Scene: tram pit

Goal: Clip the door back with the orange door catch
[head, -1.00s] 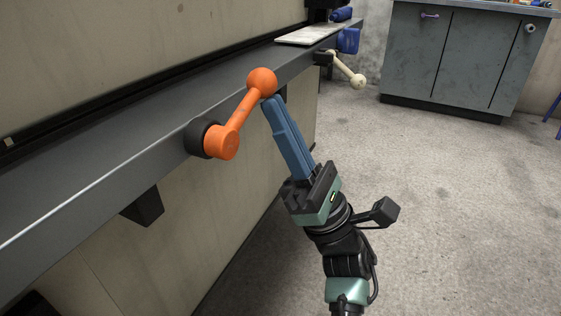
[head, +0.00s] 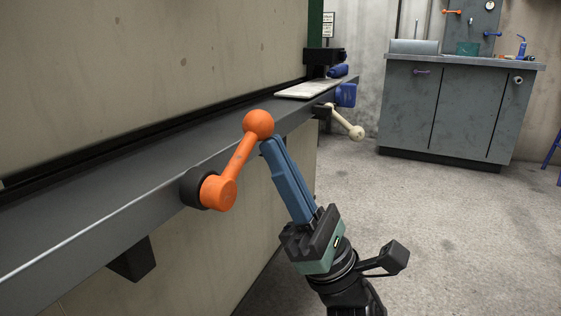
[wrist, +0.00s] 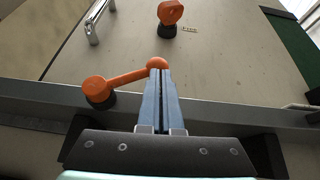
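An orange lever-shaped catch (head: 238,160) with a ball end sits on a black round mount on the front of the long grey rail (head: 130,215). Its arm slants up to the right in the head view. My gripper (head: 268,143) has its blue fingers together, tips right beside the ball; contact is not certain. In the wrist view the catch (wrist: 125,79) lies left of my gripper (wrist: 160,72), its ball just past the fingertips, not between them. A second orange knob (wrist: 171,12) on a dark base shows on the pale panel. Which panel is the door is unclear.
A cream lever (head: 345,122) and a blue block (head: 346,95) are further along the rail, by a pale flat plate (head: 305,90). A metal bar handle (wrist: 97,20) is on the panel. A grey cabinet (head: 455,110) stands behind.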

